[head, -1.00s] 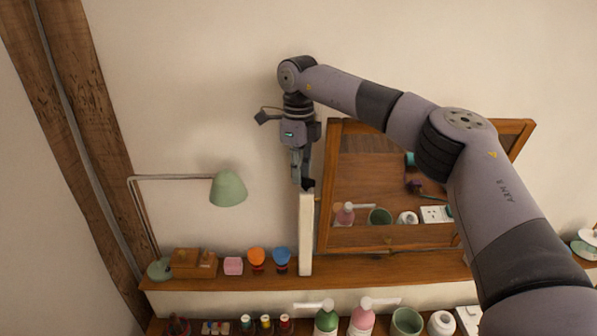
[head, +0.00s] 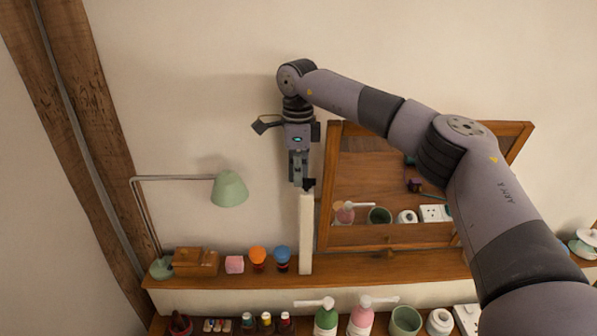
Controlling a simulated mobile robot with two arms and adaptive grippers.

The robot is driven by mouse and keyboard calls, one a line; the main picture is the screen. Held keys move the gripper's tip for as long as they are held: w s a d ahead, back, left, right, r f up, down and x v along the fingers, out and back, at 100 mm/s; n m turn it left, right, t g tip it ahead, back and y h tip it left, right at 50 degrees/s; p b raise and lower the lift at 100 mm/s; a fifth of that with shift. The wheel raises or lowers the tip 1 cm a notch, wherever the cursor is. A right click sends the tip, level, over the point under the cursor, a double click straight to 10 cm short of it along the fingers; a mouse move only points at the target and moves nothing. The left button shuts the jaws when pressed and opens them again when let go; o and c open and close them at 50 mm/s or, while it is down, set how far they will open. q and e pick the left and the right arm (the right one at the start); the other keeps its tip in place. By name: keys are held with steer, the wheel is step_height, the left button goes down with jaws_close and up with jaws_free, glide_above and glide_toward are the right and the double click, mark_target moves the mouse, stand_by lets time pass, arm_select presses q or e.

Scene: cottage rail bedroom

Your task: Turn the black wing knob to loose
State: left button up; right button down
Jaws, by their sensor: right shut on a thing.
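The black wing knob (head: 309,184) is a small dark shape at the top of a white upright post (head: 306,236), beside the mirror's left edge. My right gripper (head: 301,184) points down from above and is shut on the knob. Its fingers hide part of the knob, so I cannot tell the exact angle of the wings. My left gripper is not in view.
A wood-framed mirror (head: 326,190) stands on the shelf (head: 400,270) just right of the post. A green lamp (head: 229,189), a small wooden box (head: 196,262) and orange and blue round-topped items are to the left. Bottles stand below.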

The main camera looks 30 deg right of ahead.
steer(key=shift+n, duration=0.5)
steer(key=c, duration=1.8)
jaws_free()
steer(key=shift+r, duration=0.1)
step_height(320, 180, up, 12)
steer(key=shift+f, duration=0.1)
